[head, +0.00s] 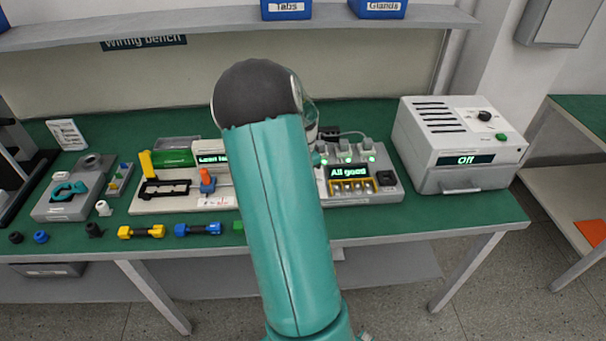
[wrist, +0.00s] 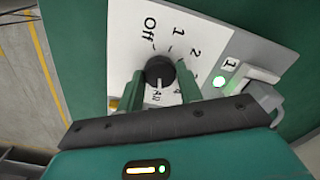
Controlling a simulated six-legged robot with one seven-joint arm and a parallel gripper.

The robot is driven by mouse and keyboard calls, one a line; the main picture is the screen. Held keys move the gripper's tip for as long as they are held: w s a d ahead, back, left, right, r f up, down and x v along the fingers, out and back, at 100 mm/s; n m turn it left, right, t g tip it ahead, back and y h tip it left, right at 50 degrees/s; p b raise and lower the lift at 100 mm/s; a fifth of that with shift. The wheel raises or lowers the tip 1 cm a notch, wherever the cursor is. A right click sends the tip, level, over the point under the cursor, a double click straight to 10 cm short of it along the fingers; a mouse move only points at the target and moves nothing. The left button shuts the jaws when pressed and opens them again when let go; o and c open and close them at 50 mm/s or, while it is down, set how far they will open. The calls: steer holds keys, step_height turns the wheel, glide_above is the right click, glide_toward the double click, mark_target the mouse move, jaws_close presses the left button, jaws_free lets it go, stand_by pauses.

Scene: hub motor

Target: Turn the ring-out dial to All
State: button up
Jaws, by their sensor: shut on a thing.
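The ring-out dial (wrist: 158,70) is a round black knob on a white plate marked Off, 1, 2 and All. Further marks are partly hidden by a finger. Its pale pointer line faces the All mark. My gripper (wrist: 160,76) is shut on the dial, one green finger on each side of it. In the head view my arm covers the dial and gripper. The ring-out station's display (head: 348,172) reads "All good" in green.
A green lamp numbered 1 (wrist: 219,81) is lit beside a grey plug. Green lamps also show by the station's plugs. A grey oven-like box (head: 460,140) at right reads Off. Coloured connectors (head: 198,229) lie along the bench's front edge.

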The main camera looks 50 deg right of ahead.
steer(key=shift+m, duration=0.5)
steer(key=o, duration=1)
step_height(320, 180, up, 14)
steer(key=shift+f, duration=0.1)
stand_by(1.7)
